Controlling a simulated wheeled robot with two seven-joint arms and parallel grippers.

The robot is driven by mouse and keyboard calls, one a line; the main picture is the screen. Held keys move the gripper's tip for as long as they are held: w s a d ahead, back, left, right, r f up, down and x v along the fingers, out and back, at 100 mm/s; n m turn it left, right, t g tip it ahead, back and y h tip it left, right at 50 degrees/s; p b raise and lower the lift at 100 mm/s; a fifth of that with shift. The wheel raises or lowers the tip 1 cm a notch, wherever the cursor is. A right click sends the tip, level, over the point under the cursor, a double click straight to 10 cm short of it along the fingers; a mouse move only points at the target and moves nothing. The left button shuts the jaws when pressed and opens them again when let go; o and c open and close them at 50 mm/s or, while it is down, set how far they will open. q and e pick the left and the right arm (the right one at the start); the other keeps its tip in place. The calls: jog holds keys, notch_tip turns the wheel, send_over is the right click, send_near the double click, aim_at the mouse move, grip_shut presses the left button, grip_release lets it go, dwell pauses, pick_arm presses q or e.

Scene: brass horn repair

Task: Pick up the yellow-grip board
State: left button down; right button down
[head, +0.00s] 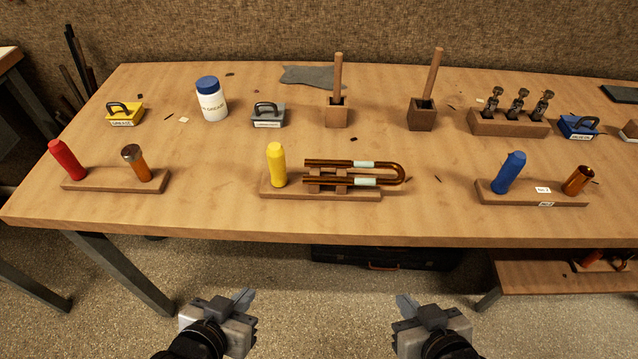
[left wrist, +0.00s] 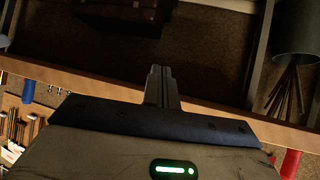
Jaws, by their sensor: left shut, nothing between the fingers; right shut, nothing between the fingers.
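The yellow-grip board (head: 320,194) lies near the front edge of the table, at its middle. Its upright yellow grip (head: 277,164) stands at the board's left end. A U-shaped copper-brown tube (head: 350,172) with pale bands rests on wooden supports on the board. My left gripper (head: 246,299) is shut and empty, in front of the table and below the board in the head view. In the left wrist view its fingers (left wrist: 161,88) are together. My right gripper (head: 405,303) is shut and empty, also in front of the table, to the right.
A red-grip board (head: 115,181) lies left and a blue-grip board (head: 530,195) right, both apart from the yellow-grip board. Behind stand a white jar (head: 211,104), a grey-handled block (head: 268,117), wooden holders (head: 422,115) and a rack (head: 508,123). The table front edge (head: 330,235) lies between grippers and boards.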

pick_arm(q)
jog(key=shift+r, duration=0.1)
jog(key=c, duration=1.8)
grip_release()
jog(key=shift+w+r, duration=0.1)
jog(key=shift+w, duration=0.05)
jog(key=o, duration=0.8)
jog(key=shift+t+y, duration=0.4)
jog(key=shift+t, duration=0.2)
jog(key=w+r, duration=0.4)
jog(key=r, duration=0.1)
jog(key=w+r, duration=0.2)
jog(key=r, duration=0.1)
jog(key=shift+w+d, duration=0.15)
jog(key=shift+w, duration=0.15)
jog(key=t, duration=0.1)
send_near(279, 147)
notch_tip(279, 147, down, 2)
jog(key=a, duration=0.2)
jog(key=shift+h, duration=0.3)
jog(key=x, duration=0.6)
jog(key=shift+w+d+r, duration=0.15)
jog(key=shift+w+d, duration=0.1)
jog(key=shift+r+x, duration=0.1)
jog(key=shift+x, duration=1.3)
jog(key=shift+r+x, duration=0.15)
jog(key=shift+x, duration=1.25)
